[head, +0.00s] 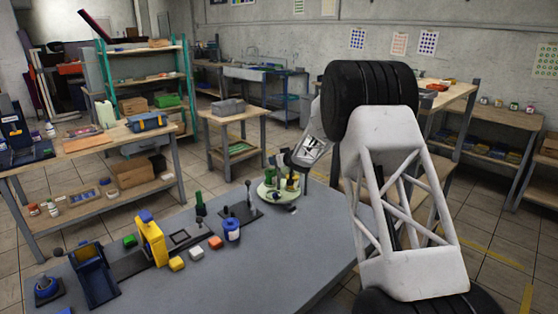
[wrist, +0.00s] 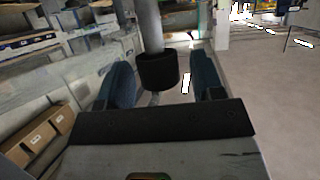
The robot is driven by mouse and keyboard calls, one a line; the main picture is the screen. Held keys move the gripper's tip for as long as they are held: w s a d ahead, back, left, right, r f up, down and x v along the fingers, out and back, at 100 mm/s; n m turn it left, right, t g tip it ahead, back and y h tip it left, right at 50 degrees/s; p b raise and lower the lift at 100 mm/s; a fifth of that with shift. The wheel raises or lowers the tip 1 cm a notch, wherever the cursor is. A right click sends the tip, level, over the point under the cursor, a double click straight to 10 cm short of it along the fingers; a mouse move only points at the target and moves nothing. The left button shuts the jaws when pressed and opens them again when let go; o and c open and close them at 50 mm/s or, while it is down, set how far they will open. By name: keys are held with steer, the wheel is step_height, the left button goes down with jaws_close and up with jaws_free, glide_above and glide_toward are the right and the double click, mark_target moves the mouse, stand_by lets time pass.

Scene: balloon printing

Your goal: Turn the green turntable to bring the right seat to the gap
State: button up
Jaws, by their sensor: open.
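The turntable (head: 266,197) is a pale green disc at the far end of the grey table in the head view. Several small upright pieces, green and yellowish, stand on it; which seat faces the gap is too small to tell. My gripper (head: 281,160) is just above the disc, at its back edge, and partly hides it. In the wrist view my gripper (wrist: 161,85) is open. Its two blue fingers stand on either side of a dark cylindrical knob (wrist: 158,71) on a grey post. I cannot tell whether either finger touches it.
The table's right part is clear, beside my arm.

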steer(key=shift+s, duration=0.1)
steer(key=v, duration=0.7)
steer(key=shift+s+d+r, duration=0.2)
steer(key=shift+d, duration=0.05)
stand_by(0.4)
